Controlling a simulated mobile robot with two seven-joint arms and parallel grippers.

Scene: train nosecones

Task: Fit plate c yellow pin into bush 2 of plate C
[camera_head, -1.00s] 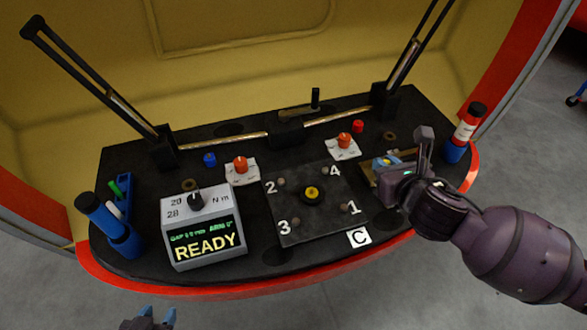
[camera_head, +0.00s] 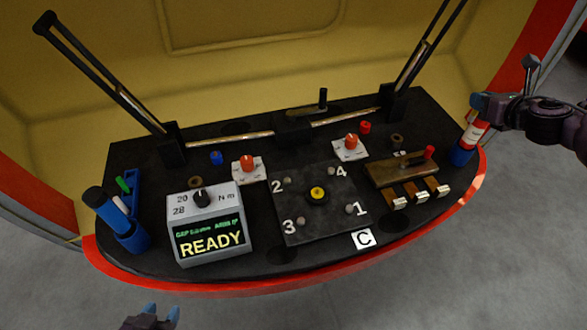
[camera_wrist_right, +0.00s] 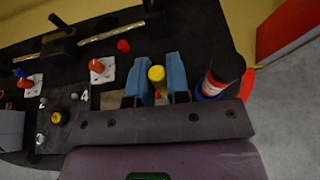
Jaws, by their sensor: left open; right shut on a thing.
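The yellow pin (camera_wrist_right: 157,74) is a yellow-ended cylinder between the blue fingers of my right gripper (camera_wrist_right: 157,85), which is shut on it. In the head view my right gripper (camera_head: 478,101) is raised at the far right, well away from the plate; the pin cannot be made out there. Plate C (camera_head: 342,228) is a dark square plate at the middle of the console, with numbered corners and a yellow-topped centre piece (camera_head: 317,193). Bush 2 (camera_head: 287,181) is at its upper left corner. My left gripper (camera_head: 160,313) is open and empty at the bottom edge, off the console.
A brown rack (camera_head: 385,175) with a red pin (camera_head: 429,153) stands right of the plate. A READY display box (camera_head: 208,225) stands left of the plate. The space above the plate is clear.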

